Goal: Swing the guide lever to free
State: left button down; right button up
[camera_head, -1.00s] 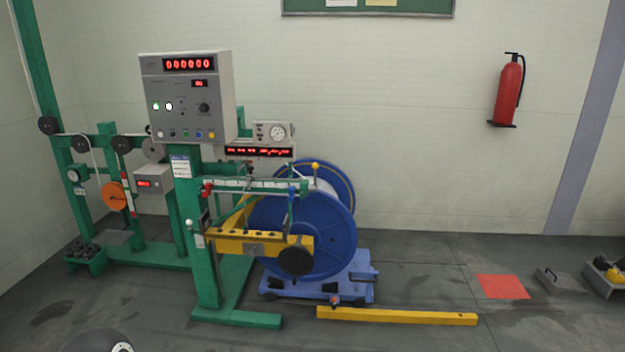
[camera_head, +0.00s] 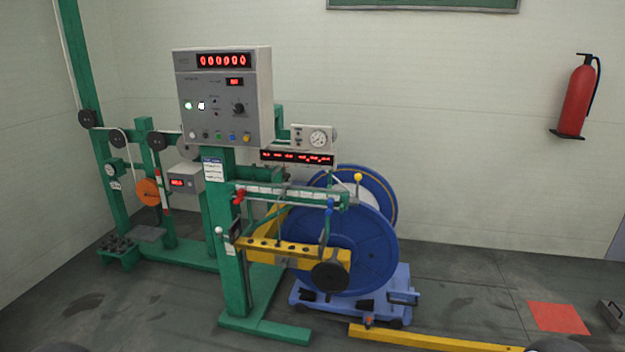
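The take-up stand (camera_head: 233,240) is a green post with a grey control box. A horizontal traverse rail (camera_head: 290,195) runs from it in front of the blue reel (camera_head: 365,248). Small levers sit along the rail: a red-handled one (camera_head: 239,195) at the left end, a blue-handled one (camera_head: 328,212) and a yellow-knobbed one (camera_head: 358,178) at the right. I cannot tell which is the guide lever, nor its setting. Neither gripper shows; only dark rounded parts, apparently of my arms, show at the bottom edge, well apart from the stand.
The reel stands on a blue wheeled cradle (camera_head: 345,300). A yellow floor bar (camera_head: 430,338) lies in front. A yellow arm with a black round weight (camera_head: 330,276) juts out below the rail. A red floor patch (camera_head: 558,318) lies right. Floor at the front left is clear.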

aim_at(354, 201)
jog(key=u, duration=0.25)
jog(key=i, duration=1.15)
jog(key=z, duration=0.55)
jog(key=i, duration=0.8)
jog(key=z, duration=0.6)
jog(key=k, duration=0.9)
jog(key=z, duration=0.2)
jog(key=i, duration=0.9)
jog(key=u, duration=0.1)
